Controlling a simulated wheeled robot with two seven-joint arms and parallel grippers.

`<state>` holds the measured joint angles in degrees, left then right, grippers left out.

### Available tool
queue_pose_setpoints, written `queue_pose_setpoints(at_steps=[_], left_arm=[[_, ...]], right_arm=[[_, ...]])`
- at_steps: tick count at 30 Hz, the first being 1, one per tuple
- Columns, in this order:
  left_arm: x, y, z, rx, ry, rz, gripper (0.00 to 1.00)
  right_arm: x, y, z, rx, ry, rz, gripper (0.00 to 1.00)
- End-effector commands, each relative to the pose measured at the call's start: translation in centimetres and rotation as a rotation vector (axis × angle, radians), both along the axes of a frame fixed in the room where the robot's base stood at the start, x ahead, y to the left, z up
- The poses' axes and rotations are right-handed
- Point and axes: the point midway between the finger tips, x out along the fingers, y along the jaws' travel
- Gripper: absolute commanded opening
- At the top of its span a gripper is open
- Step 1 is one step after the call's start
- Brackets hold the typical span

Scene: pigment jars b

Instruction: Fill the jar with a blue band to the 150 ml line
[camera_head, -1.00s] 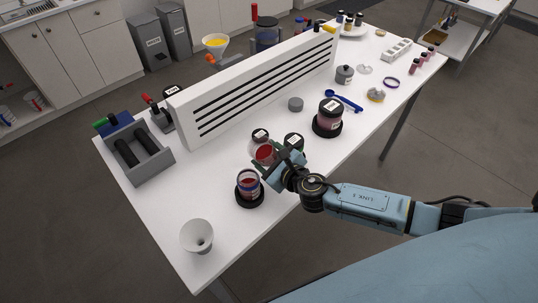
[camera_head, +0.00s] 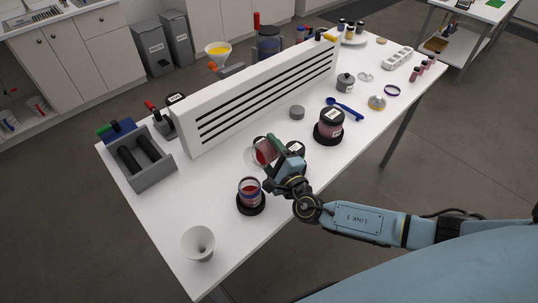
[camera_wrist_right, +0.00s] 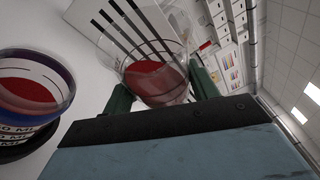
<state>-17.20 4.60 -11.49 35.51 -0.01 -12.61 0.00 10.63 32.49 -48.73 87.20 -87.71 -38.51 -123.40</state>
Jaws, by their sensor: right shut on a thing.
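The jar with a blue band (camera_head: 249,188) stands upright on a round black base (camera_head: 249,208), with dark red pigment inside. In the right wrist view this jar (camera_wrist_right: 32,88) is at the left edge, with its blue band and part of an ML scale showing; I cannot tell which line the red reaches. My right gripper (camera_head: 272,151) is shut on a clear cup (camera_head: 259,153) with red pigment in it, held beside the jar and behind it. In the right wrist view the cup (camera_wrist_right: 150,70) looks tilted between the green fingers. My left gripper is not in view.
A white slotted panel (camera_head: 255,95) stands along the table behind the cup. A white funnel (camera_head: 199,243) is at the front left, a grey tray (camera_head: 150,170) at the left. A dark-lidded jar (camera_head: 329,125) on a black base stands right of my gripper. The table's front left is mostly clear.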

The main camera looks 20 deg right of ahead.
Motion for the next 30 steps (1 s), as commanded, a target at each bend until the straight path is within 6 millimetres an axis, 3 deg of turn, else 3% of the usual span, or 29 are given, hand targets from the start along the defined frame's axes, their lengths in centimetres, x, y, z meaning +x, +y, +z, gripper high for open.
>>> queue_pose_setpoints(at_steps=[13, 30], left_arm=[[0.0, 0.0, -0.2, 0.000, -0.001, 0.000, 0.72], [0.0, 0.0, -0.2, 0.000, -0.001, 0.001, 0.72]], right_arm=[[-0.2, 0.4, 1.7, -0.222, -0.138, 0.001, 0.35], [-0.2, 0.4, 1.9, -0.245, -0.152, 0.000, 0.35]])
